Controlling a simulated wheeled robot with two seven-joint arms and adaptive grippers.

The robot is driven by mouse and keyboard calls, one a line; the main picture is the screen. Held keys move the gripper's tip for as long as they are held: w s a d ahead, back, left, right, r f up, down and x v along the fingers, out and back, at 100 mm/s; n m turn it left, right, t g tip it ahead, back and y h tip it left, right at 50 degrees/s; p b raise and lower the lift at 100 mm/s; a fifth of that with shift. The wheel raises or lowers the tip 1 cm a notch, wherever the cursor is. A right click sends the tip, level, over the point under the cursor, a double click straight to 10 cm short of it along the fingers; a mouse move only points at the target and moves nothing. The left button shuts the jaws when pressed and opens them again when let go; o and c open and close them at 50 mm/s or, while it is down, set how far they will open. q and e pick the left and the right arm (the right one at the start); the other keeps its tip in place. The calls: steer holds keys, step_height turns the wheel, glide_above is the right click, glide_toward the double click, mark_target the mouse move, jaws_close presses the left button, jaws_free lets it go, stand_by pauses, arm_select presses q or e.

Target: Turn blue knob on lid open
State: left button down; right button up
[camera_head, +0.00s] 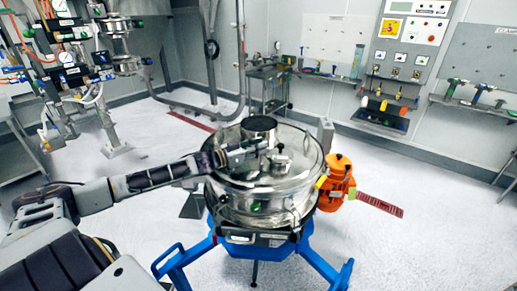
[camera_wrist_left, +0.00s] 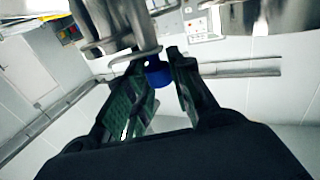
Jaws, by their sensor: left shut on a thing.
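The round steel sifter with its shiny lid (camera_head: 293,160) stands in the middle of the head view on a blue frame (camera_head: 322,263). My left gripper (camera_head: 256,147) reaches in from the left over the lid, beside the short central spout. In the left wrist view the blue knob (camera_wrist_left: 158,77) sits between the two green-padded fingers of the left gripper (camera_wrist_left: 159,68), which are shut on it. Metal fittings rise just beyond the knob. The knob cannot be made out in the head view. My right gripper is not in view.
An orange motor (camera_head: 338,185) sticks out at the sifter's right side. A steel cart (camera_head: 268,90) stands behind by the wall. Piping and gauges fill the left back. A control panel (camera_head: 412,30) hangs on the back wall.

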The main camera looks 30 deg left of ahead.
arm_select(q)
steer(key=shift+w+a+m+g+h+b, duration=0.1)
steer(key=shift+m+g+h+b, duration=0.4)
steer(key=shift+m+h, duration=0.3)
steer(key=shift+a+m+g+h+b, duration=0.1)
steer(key=shift+m+g+h+b, duration=0.25)
steer(key=shift+m+g+h, duration=0.5)
steer(key=shift+w+a+m+g+h+b, duration=0.15)
steer(key=shift+m+g+h+b, duration=0.15)
steer(key=shift+m+g+h, duration=0.65)
steer(key=shift+w+d+m+g+h+b, duration=0.1)
steer(key=shift+m+g+h+b, duration=0.15)
steer(key=shift+m+g+h, duration=0.65)
steer(key=shift+w+a+m+g+h+b, duration=0.1)
steer(key=shift+m+g+h+b, duration=0.65)
steer(key=shift+g, duration=0.95)
steer(key=shift+m+g+h, duration=0.25)
steer(key=shift+m+g, duration=0.1)
steer(key=shift+g, duration=0.15)
steer(key=c, duration=1.3)
jaws_free()
steer(key=shift+o, duration=0.2)
steer(key=shift+a, duration=0.15)
